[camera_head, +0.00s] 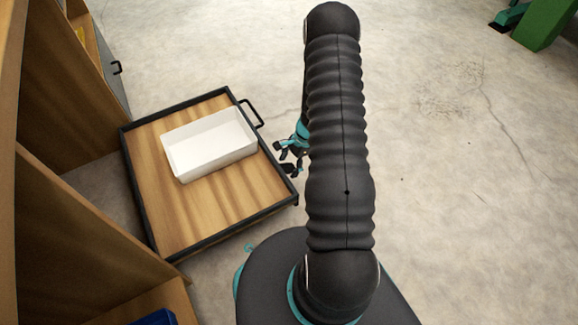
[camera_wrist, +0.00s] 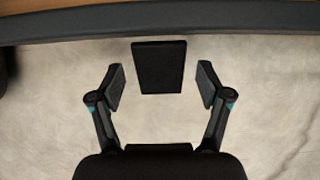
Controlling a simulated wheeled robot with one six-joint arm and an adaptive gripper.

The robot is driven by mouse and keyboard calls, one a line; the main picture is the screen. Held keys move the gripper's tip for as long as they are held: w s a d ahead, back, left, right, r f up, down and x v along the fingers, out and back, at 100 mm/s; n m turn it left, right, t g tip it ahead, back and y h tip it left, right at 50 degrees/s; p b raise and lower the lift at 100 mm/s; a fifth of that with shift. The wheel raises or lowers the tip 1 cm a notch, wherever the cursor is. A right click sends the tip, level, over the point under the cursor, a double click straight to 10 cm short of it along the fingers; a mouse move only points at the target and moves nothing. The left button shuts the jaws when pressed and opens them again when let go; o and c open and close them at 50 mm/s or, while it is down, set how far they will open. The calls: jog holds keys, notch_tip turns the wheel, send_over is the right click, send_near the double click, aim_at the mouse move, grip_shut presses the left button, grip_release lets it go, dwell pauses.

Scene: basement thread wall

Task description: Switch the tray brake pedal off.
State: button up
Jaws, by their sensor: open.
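The tray brake pedal appears as a flat black plate (camera_wrist: 158,67) in the wrist view, just beyond the tray's dark edge (camera_wrist: 60,28). My gripper (camera_wrist: 162,84) is open, with one finger to the left and one to the right of the pedal; gaps show on both sides. I cannot tell how far the pedal is from the fingers in depth, or whether it is pressed. In the head view my gripper (camera_head: 289,157) is beside the right edge of the wooden tray (camera_head: 205,215), partly hidden by my arm. The pedal is hard to make out there.
A white bin (camera_head: 212,143) stands on the tray. The tray has a black handle (camera_head: 252,114) on its right side. Wooden cabinet panels (camera_head: 85,215) are at the left. A green object (camera_head: 546,22) is at the far right. The concrete floor (camera_head: 460,180) is clear on the right.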

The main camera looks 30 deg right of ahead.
jog(key=shift+a+f, duration=0.1)
jog(key=shift+f, duration=0.1)
grip_shut()
